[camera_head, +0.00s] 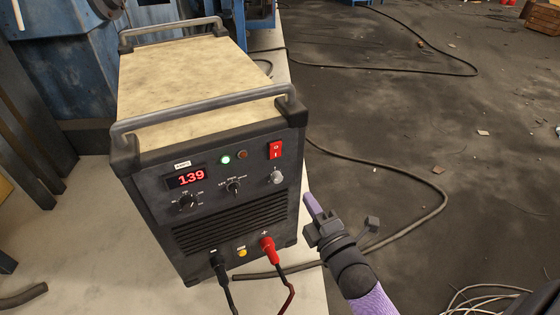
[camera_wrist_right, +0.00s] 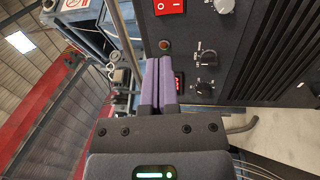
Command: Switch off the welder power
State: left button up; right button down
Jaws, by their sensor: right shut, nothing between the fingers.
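The welder (camera_head: 210,145) stands upright on a pale surface, with its dark front panel facing me. Its red power switch (camera_head: 275,150) is at the upper right of that panel. The display (camera_head: 187,178) reads 139 in red, and a green light (camera_head: 225,159) glows. My right gripper (camera_head: 309,200) is shut and empty, right of the panel and lower than the switch, apart from it in the head view. In the right wrist view the purple fingers (camera_wrist_right: 160,72) are together, and the switch (camera_wrist_right: 169,7) is cut by the top edge. My left gripper is not in view.
A red plug (camera_head: 268,250) and a black plug (camera_head: 217,262) with cables sit low on the panel. A grey handle (camera_head: 200,110) spans the welder's front top edge. A dark cable (camera_head: 440,200) lies on the floor. Blue machinery (camera_head: 60,60) stands behind at left.

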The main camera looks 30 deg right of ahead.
aim_at(277, 147)
jog(key=w+b, duration=0.1)
jog(key=w, duration=0.3)
jog(key=w+b, duration=0.2)
jog(key=w, duration=0.2)
jog(key=w+r+b, duration=0.1)
jog(key=w+b, duration=0.1)
jog(key=w, duration=0.3)
jog(key=shift+w+d, duration=0.1)
jog(key=shift+d, duration=0.3)
jog(key=shift+w+r, duration=0.2)
jog(key=shift+w, duration=0.05)
jog(key=shift+w+r, duration=0.1)
jog(key=shift+w, duration=0.05)
